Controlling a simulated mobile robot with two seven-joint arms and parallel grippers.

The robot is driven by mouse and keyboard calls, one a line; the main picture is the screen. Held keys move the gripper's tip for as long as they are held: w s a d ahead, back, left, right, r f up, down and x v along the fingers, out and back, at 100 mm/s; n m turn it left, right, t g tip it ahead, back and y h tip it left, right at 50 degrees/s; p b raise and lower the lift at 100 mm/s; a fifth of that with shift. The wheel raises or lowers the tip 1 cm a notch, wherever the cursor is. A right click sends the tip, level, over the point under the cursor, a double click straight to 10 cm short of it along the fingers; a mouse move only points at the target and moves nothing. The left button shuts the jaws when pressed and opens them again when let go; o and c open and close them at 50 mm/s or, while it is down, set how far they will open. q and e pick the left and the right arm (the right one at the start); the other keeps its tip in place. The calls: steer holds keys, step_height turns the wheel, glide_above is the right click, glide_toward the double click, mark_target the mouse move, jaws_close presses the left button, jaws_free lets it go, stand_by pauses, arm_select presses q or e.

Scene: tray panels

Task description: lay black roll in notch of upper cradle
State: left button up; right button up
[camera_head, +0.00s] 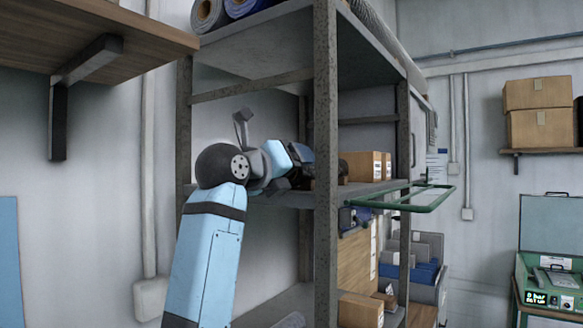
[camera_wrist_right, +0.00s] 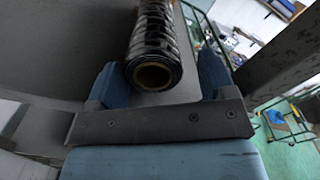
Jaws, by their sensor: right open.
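The black roll (camera_wrist_right: 153,45) lies ahead of my right gripper (camera_wrist_right: 160,80) in the right wrist view, its brown cardboard core end facing the camera. The two blue fingers stand wide apart, one on each side of the roll's near end, with a gap visible at least on the right. In the head view my right arm reaches into the middle level of the metal shelf (camera_head: 325,120). A shelf post hides part of the hand there, and the roll cannot be made out clearly. I cannot identify the upper cradle in either view. My left gripper is not in view.
A green wire frame (camera_head: 425,200) sticks out from the shelf's right side. Cardboard boxes (camera_head: 362,166) sit on the middle shelf. Grey and blue rolls (camera_head: 208,14) lie on top. A wooden wall shelf (camera_head: 90,32) juts in at upper left.

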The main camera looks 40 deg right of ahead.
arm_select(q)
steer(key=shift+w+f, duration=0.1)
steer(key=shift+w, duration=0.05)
arm_select(e)
steer(key=shift+w+f, duration=0.2)
steer(key=shift+f, duration=0.4)
steer(key=shift+s+a+f+b, duration=0.15)
steer(key=shift+a+f+b, duration=0.05)
steer(key=shift+a+b, duration=0.3)
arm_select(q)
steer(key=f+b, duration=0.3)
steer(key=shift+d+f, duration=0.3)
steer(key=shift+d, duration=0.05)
arm_select(e)
steer(key=r+v, duration=0.1)
steer(key=v, duration=1.2)
steer(key=shift+s+r, duration=0.25)
steer(key=shift+r, duration=0.05)
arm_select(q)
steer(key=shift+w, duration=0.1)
arm_select(e)
steer(key=shift+d, duration=0.1)
